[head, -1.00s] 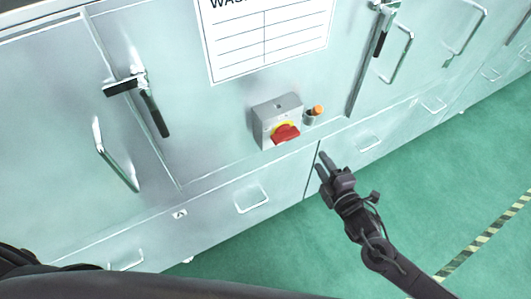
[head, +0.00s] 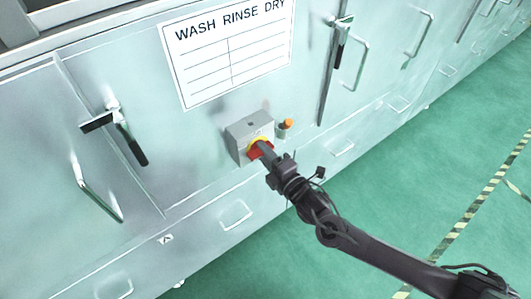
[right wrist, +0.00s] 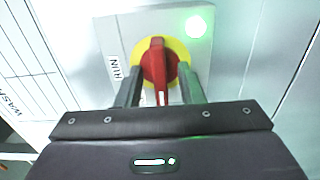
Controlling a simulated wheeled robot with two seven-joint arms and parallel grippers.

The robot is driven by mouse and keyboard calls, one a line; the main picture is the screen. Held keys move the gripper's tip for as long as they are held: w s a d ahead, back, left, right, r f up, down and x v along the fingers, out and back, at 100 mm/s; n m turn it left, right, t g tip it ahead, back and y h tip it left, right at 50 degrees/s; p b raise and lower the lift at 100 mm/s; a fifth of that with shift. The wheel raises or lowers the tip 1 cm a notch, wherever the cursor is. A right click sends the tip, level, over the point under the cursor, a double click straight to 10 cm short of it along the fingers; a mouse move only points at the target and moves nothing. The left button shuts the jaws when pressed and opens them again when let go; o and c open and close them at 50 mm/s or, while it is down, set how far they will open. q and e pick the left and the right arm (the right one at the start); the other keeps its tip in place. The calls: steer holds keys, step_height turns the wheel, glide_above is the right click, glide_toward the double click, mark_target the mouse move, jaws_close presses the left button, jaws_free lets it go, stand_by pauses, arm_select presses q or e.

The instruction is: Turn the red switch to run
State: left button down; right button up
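The red switch (head: 255,154) is a knob on a yellow disc, on the front of a grey box (head: 248,128) fixed to the cabinet. In the right wrist view the red knob (right wrist: 158,62) stands upright in the picture, with a white mark at its lower end. The RUN label (right wrist: 114,67) is to its left, and the knob does not point at it. My right gripper (head: 263,151) is at the switch. Its fingers (right wrist: 160,86) are open, one on each side of the knob, with yellow showing between. My left gripper is not in view.
A bright green light (right wrist: 197,27) shows on the box face. A small holder with an orange-topped item (head: 286,127) sits right of the box. A WASH RINSE DRY sign (head: 228,55) hangs above. Door handles (head: 97,203) stick out. The green floor (head: 400,190) is open at right.

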jaws_close()
steer(key=shift+m, duration=0.4)
steer(key=m, duration=1.6)
steer(key=shift+m+b, duration=0.4)
steer(key=shift+s+f+m, duration=0.1)
steer(key=shift+m, duration=0.2)
jaws_free()
